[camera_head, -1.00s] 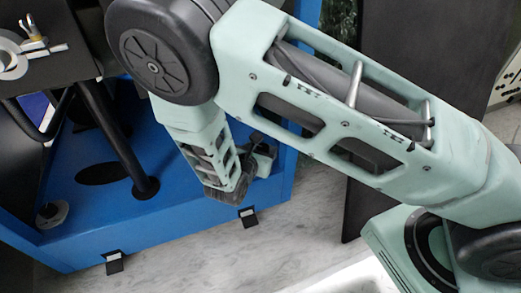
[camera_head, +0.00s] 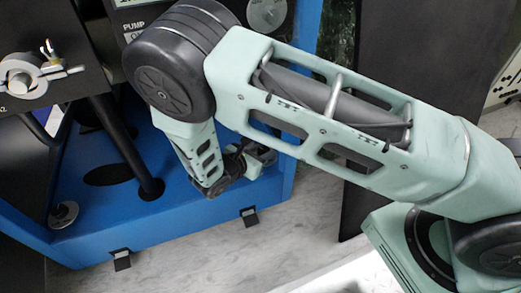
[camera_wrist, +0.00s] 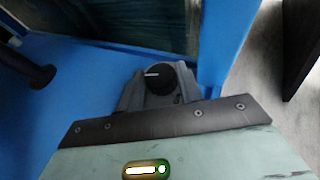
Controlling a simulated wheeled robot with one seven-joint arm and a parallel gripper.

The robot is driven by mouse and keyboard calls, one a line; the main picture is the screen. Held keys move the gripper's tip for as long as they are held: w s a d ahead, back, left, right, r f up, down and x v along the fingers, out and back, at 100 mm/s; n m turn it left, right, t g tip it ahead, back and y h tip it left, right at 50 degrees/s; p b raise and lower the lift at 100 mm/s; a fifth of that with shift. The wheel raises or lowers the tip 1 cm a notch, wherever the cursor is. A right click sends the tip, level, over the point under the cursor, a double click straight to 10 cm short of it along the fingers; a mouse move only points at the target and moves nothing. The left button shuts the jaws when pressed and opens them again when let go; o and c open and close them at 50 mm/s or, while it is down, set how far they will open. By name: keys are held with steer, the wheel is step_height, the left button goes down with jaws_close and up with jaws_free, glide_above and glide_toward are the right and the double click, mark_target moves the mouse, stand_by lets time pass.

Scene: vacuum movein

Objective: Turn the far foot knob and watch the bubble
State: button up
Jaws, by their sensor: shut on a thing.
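A black round knob (camera_wrist: 155,78) with a white mark line shows in the wrist view, low over the blue deck. The grey fingers of my gripper (camera_wrist: 158,88) are on both sides of it and shut on it. In the head view my gripper (camera_head: 256,160) is at the right side of the blue frame, partly behind my arm, and the knob is too hidden to make out there. A small amber-rimmed capsule (camera_wrist: 147,170) with white and green spots shows at the bottom of the wrist view; I cannot tell whether it is a bubble vial.
The blue frame (camera_head: 190,222) has black brackets (camera_head: 121,260) at its lower edge. A silver disc (camera_head: 63,213) sits on its left. A black post (camera_head: 135,160) and a metal clamp (camera_head: 25,80) stand nearby. A dark panel (camera_head: 390,80) rises at the right. Marble floor (camera_head: 310,225) is open in front.

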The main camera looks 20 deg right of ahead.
steer(key=o, duration=1)
steer(key=p+v, duration=0.7)
steer(key=v, duration=1)
steer(key=shift+a+p, duration=0.25)
steer(key=shift+p, duration=0.05)
